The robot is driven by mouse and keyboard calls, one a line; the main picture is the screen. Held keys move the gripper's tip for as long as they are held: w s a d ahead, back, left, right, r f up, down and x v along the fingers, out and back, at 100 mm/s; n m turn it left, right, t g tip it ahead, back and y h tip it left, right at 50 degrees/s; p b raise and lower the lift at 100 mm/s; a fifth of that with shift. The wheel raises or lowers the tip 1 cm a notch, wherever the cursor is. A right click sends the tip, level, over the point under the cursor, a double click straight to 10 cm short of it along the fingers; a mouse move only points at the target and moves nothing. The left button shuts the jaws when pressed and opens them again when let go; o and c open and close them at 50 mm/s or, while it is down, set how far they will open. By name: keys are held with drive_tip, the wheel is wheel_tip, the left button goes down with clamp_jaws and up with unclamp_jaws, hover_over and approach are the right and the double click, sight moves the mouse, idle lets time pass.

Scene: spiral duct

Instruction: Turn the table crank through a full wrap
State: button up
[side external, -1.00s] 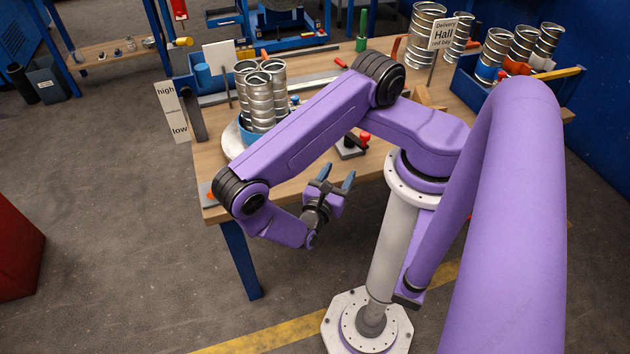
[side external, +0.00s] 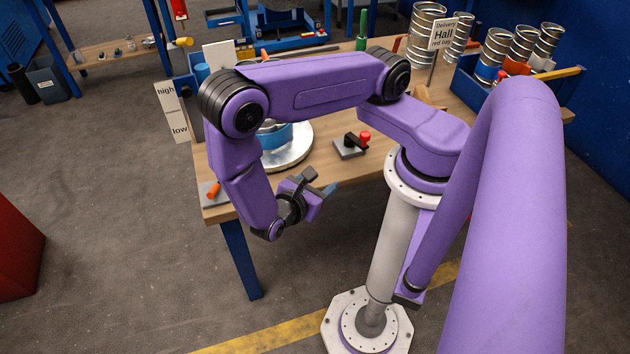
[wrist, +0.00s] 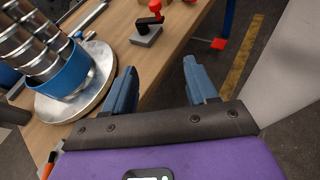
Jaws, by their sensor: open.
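The table crank (side external: 349,147) is a small black arm with a red knob (side external: 365,136) on a grey base, standing on the wooden table. It also shows at the top of the wrist view (wrist: 146,28). A round metal turntable (side external: 297,153) sits to its left, bearing a blue collar (side external: 276,135). Silver spiral ducts (wrist: 35,45) stand in the collar in the wrist view; my arm hides them in the side view. My gripper (side external: 320,183) is open and empty by the table's front edge, apart from the crank. Its two blue-grey fingers (wrist: 159,67) are spread.
A "high/low" sign (side external: 172,112) stands at the table's left. An orange-handled tool (side external: 214,190) lies at the front left corner. A "Delivery Hall" sign (side external: 443,32) and several more ducts (side external: 497,52) stand at the back right. Bare tabletop (side external: 322,122) surrounds the crank.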

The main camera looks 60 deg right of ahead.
drive_tip(key=shift+w+a+r+y, duration=0.1)
drive_tip(key=shift+a+r+y, duration=0.5)
drive_tip(key=shift+a+r, duration=0.35)
drive_tip(key=shift+d+r, duration=0.1)
drive_tip(key=shift+d, duration=0.05)
drive_tip(key=n+t+h, duration=0.4)
drive_tip(key=n+t, duration=0.2)
drive_tip(key=t, duration=0.1)
approach(365, 138)
drive_tip(key=shift+h, duration=0.3)
drive_tip(key=shift+x, duration=3.7)
drive_tip(key=shift+f+x, duration=0.15)
drive_tip(key=shift+x, duration=0.9)
drive_tip(key=shift+f+x, duration=0.1)
drive_tip(key=shift+x, duration=0.9)
